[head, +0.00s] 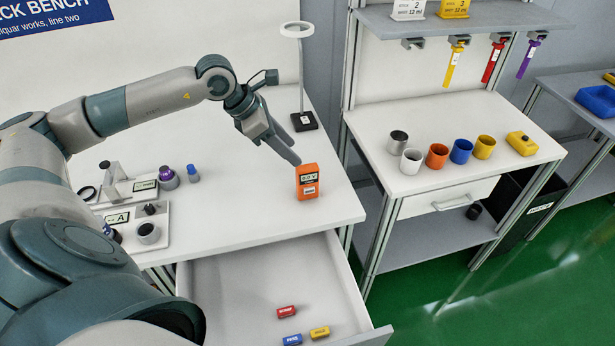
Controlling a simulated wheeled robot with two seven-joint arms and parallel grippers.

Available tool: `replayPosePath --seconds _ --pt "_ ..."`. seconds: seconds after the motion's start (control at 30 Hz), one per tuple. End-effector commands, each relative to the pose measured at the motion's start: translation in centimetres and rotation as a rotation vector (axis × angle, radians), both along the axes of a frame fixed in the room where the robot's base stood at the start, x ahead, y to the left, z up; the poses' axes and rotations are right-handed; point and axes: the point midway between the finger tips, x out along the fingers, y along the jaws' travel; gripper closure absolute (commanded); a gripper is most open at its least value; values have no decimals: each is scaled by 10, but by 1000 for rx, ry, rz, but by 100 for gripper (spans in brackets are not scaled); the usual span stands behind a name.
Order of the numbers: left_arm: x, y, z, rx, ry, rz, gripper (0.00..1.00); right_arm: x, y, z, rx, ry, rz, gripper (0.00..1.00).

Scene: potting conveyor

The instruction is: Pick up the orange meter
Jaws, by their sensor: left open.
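The orange meter (308,182) stands upright on the white bench (240,215), near its right front edge. Its dark display and a small label face me. My left gripper (284,147) reaches in from the upper left, with its fingers pointing down and right toward the meter. Its fingertips are just above and behind the meter's top left in the picture; it is open and holds nothing. Whether a finger touches the meter is hard to tell, but a small gap seems to show. My right gripper is out of view.
A ring lamp on a dark base (304,121) stands behind the meter. An open drawer (230,290) below holds red, blue and yellow blocks. Trays and small parts, including a purple-topped knob (167,175), lie at left. A second bench (400,180) at right carries several coloured cups.

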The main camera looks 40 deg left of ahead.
Motion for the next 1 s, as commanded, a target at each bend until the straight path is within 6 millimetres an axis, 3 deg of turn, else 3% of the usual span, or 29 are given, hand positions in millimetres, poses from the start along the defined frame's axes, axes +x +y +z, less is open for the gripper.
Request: replayPosePath --seconds 0.1,0.3,0.77,1.0 --pt "9 -9 -15 -4 2 0 55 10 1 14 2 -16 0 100" --pt "18 -15 -35 -1 1 -1 55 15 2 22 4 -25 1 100" --pt "19 -17 -41 0 0 -1 55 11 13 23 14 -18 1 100" --pt "21 -23 -54 -1 2 0 55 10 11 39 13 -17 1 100"
